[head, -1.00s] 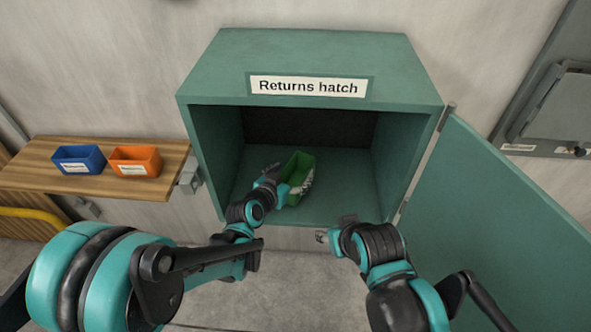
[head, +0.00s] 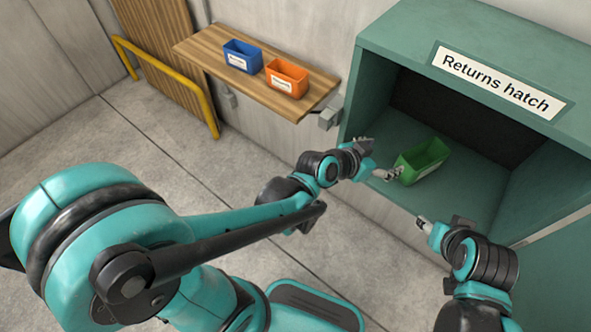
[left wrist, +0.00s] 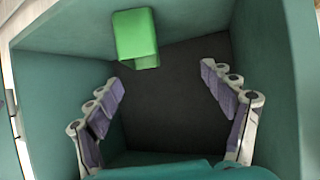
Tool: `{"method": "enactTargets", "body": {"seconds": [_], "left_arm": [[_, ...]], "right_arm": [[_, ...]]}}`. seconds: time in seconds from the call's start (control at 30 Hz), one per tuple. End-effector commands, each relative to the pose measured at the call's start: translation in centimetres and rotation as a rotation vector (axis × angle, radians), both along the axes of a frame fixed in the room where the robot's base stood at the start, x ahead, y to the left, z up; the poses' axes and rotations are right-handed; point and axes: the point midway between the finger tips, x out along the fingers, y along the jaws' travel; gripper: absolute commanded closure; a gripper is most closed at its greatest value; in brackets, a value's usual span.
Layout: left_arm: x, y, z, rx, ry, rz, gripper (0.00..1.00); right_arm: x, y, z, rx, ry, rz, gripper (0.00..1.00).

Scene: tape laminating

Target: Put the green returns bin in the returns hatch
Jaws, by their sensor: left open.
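The green returns bin (head: 425,163) stands on the floor of the returns hatch (head: 392,45), near its front left. The hatch is a teal box with a "Returns hatch" label, a dark back and an open front. My left gripper (head: 379,160) is open just left of the bin, with a visible gap. In the left wrist view, the bin (left wrist: 136,40) lies beyond the spread fingers of the left gripper (left wrist: 160,78), with nothing between them. My right gripper (head: 432,224) is low in front of the hatch, apart from the bin; its jaw opening is unclear.
A wooden shelf (head: 205,45) left of the hatch holds a blue bin (head: 242,60) and an orange bin (head: 286,80). A yellow rail (head: 165,78) stands at the far left. The hatch door (head: 560,285) shows at the lower right. The floor (head: 150,130) left of my arm is clear.

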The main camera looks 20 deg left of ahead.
Motion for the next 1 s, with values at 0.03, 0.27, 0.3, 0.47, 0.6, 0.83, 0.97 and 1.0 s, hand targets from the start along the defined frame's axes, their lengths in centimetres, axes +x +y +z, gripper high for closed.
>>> {"method": "enactTargets", "body": {"seconds": [0.03,0.27,0.3,0.47,0.6,0.83,0.97,1.0], "left_arm": [[-1.1,2.2,0.5,0.018,0.041,0.043,0.18],[-7.4,12.0,0.9,0.099,0.255,0.294,0.18],[-8.6,13.5,0.9,0.111,0.286,0.341,0.18],[-12.7,17.9,0.7,0.143,0.374,0.491,0.18],[-14.4,19.5,0.6,0.155,0.406,0.554,0.18],[-14.6,19.8,0.6,0.157,0.410,0.565,0.18],[-14.6,19.8,0.6,0.157,0.410,0.564,0.18],[-14.6,19.7,0.6,0.157,0.410,0.563,0.18]], "right_arm": [[0.0,0.0,0.0,0.000,0.000,0.000,0.53],[0.0,0.0,0.0,0.000,0.000,0.000,0.53],[0.0,0.0,0.0,0.000,0.000,0.000,0.53],[0.0,0.0,0.0,0.000,0.000,0.000,0.53],[0.0,0.0,0.0,0.000,0.000,0.000,0.53],[0.0,0.0,0.0,0.000,0.000,0.000,0.53],[0.0,0.0,0.0,0.000,0.000,0.000,0.53],[0.0,0.0,0.0,0.000,0.000,0.000,0.53]]}}
